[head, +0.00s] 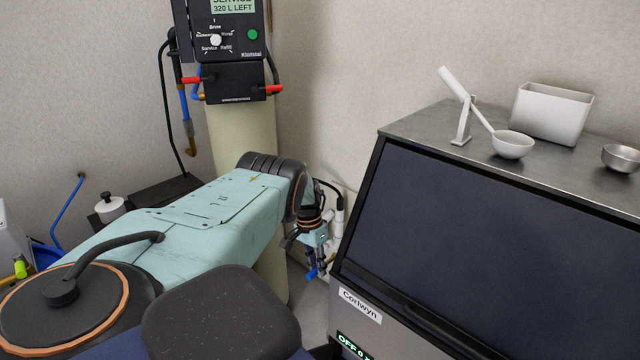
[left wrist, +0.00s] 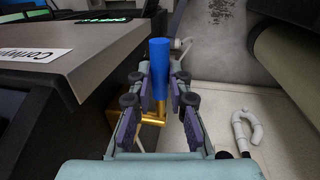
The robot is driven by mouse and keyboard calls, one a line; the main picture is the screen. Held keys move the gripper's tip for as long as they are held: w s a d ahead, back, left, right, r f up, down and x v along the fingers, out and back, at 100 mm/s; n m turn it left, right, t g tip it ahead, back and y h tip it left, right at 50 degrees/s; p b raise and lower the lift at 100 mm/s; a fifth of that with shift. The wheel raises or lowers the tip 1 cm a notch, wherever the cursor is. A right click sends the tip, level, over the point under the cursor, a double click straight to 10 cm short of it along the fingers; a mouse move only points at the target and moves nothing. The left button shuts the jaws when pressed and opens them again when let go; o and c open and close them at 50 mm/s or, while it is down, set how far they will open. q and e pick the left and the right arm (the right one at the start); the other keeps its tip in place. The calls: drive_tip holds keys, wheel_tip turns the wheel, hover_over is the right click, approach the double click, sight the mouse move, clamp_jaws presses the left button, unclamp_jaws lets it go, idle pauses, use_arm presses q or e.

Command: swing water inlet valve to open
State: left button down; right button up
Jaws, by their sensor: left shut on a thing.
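The water inlet valve has a blue handle (left wrist: 160,72) on a brass body (left wrist: 152,117), seen in the left wrist view beside the ice maker. My left gripper (left wrist: 158,105) has its fingers on both sides of the handle and is shut on it. In the head view the blue handle (head: 312,273) shows as a small piece below my left gripper (head: 317,258), in the gap between the wall and the ice maker (head: 470,220). The fingers partly hide the valve body. My right gripper is not in view.
The ice maker's side edge (left wrist: 105,62) is close by the left gripper. White pipes (left wrist: 245,130) run along the wall on the other side. A softener tank (head: 240,140) with a control head stands behind my arm.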

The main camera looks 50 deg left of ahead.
use_arm(q)
drive_tip(key=shift+w+a+r, duration=0.15)
drive_tip(key=shift+w+r, duration=0.05)
drive_tip(key=shift+w, duration=0.05)
drive_tip(key=c, duration=1.7)
unclamp_jaws()
drive_tip(key=o, duration=0.4)
drive_tip(key=shift+s, duration=0.2)
drive_tip(key=shift+o, duration=0.2)
drive_tip(key=shift+f, duration=0.1)
drive_tip(key=shift+w+f, duration=0.1)
drive_tip(key=shift+f, duration=0.05)
